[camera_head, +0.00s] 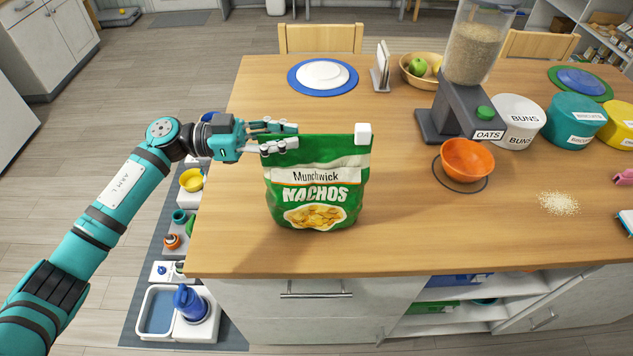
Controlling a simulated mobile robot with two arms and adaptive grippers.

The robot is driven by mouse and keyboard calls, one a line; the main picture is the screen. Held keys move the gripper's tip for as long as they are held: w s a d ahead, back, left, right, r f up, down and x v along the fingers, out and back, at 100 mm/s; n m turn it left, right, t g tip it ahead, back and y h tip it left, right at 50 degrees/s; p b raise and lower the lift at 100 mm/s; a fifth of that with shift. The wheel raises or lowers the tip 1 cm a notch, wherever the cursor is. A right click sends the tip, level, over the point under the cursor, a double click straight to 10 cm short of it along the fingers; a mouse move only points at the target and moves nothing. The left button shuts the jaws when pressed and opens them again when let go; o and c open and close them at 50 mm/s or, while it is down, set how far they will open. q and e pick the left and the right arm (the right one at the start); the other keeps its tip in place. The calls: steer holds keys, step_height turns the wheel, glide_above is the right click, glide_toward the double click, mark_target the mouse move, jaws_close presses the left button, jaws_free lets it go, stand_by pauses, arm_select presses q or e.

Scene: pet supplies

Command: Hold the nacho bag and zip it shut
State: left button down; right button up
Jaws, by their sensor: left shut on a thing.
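The green and white nacho bag (317,190) stands upright on the wooden table near its front left edge. Its label reads "Munchwick Nachos". A white block-like piece (362,133), which looks like a zip slider, sits at the bag's top right corner. My left gripper (288,137) comes in from the left and is shut on the bag's top left corner. Its fingers cover that corner, and I cannot tell how far the zip is closed. My right gripper is not in view.
The table (400,240) is clear just right of the bag. An orange bowl (467,160) stands under the oats dispenser (468,60), with spilled grains (558,203) further right. Labelled canisters (518,120) stand at the right. A blue-rimmed plate (323,75) lies behind the bag.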

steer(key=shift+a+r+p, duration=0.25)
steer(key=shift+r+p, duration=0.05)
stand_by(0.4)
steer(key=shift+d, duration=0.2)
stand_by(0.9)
